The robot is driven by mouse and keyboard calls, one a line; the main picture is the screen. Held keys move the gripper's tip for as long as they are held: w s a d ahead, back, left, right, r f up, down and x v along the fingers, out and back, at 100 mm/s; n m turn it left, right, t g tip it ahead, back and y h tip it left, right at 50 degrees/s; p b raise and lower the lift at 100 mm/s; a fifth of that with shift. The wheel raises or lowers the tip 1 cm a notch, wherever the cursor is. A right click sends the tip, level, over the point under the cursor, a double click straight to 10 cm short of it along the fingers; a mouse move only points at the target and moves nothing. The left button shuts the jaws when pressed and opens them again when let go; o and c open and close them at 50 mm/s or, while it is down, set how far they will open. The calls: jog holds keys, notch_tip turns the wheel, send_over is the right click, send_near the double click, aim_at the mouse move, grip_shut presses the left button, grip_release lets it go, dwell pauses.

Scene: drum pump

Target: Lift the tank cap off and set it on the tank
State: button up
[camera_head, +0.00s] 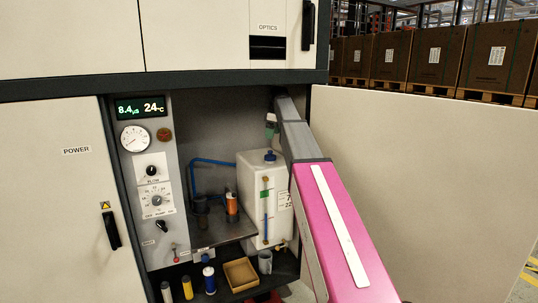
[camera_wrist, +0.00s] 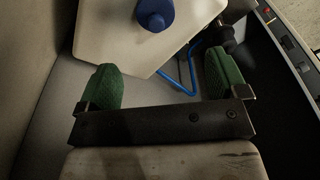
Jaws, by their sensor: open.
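The white tank (camera_head: 258,190) stands inside the open cabinet, with a label and a blue level tube on its front. Its blue cap (camera_head: 270,155) sits on the tank's top. In the head view my arm reaches into the cabinet above the tank, and the gripper is mostly hidden there.
The control panel (camera_head: 158,190) is at the left. Bottles, a cardboard box (camera_head: 240,274) and a grey mug (camera_head: 265,262) stand below. An open door (camera_head: 430,180) is at the right.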

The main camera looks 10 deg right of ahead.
aim_at(270, 151)
jog(key=f, duration=0.5)
jog(key=shift+w+a, duration=0.2)
jog(key=shift+a, duration=0.15)
jog(key=shift+w+a+f, duration=0.1)
jog(key=shift+w+f, duration=0.05)
jog(key=shift+f, duration=0.8)
jog(key=shift+w+a+f, duration=0.1)
jog(key=shift+w+f, duration=0.05)
jog(key=shift+f, duration=0.75)
jog(key=shift+w+f, duration=0.15)
jog(key=shift+f, duration=0.8)
jog(key=c, duration=1)
jog(key=shift+o, duration=0.2)
